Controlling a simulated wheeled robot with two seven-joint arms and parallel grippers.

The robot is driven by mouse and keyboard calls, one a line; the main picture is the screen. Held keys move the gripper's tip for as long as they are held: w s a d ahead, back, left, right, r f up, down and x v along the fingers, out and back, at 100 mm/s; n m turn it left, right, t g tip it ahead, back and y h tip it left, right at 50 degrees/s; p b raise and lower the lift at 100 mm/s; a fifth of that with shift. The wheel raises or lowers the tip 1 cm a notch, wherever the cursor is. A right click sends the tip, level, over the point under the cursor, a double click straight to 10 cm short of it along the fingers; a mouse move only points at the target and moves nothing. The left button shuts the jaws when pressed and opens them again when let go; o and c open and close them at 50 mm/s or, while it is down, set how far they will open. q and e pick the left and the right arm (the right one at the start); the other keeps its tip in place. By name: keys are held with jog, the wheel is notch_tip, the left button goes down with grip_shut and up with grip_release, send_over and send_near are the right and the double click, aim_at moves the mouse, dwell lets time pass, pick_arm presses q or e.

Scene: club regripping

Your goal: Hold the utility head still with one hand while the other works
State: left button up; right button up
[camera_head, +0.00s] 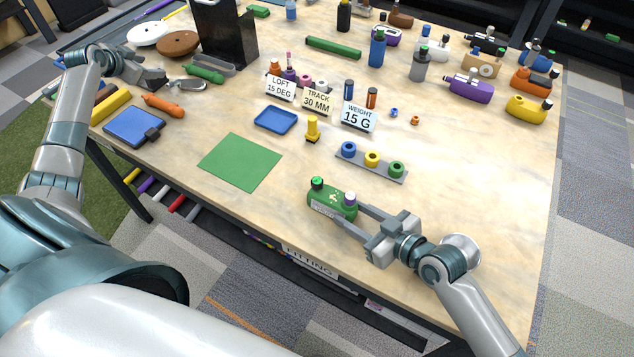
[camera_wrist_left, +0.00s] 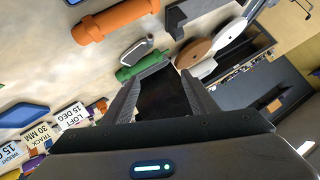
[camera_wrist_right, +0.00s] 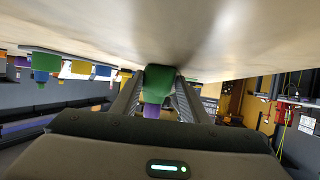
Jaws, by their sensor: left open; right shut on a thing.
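My left gripper (camera_head: 160,80) is open and empty at the far left of the table, near a green-handled tool (camera_head: 204,73). In the left wrist view a black block (camera_wrist_left: 165,98) shows beyond its open fingers.
A green mat (camera_head: 240,162) lies left of the held head. A grey holder (camera_head: 372,165) with blue, yellow and green rings lies behind it. Signs, including the weight sign (camera_head: 359,116), stand mid-table. Several club heads, including a purple one (camera_head: 470,89), fill the right back. The right front is clear.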

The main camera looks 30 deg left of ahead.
pick_arm(q)
jog(key=w+d+r+m+g+h, duration=0.1)
jog(key=w+d+m+h, duration=0.3)
jog(key=d, duration=1.4)
jog(key=w+d+m+g+h, duration=0.25)
jog(key=w+d, duration=0.35)
jog(key=d, duration=1.2)
jog(key=m+g+y, duration=0.2)
jog(key=m+g, duration=0.4)
jog(key=m, duration=0.4)
send_over(317, 180)
jog(key=shift+w+f+n, duration=0.25)
jog(key=shift+w+f, duration=0.1)
jog(key=shift+w, duration=0.05)
jog(key=shift+s+y, duration=0.35)
jog(key=shift+s, duration=0.15)
jog(key=shift+f, duration=0.1)
jog(key=shift+f, duration=4.95)
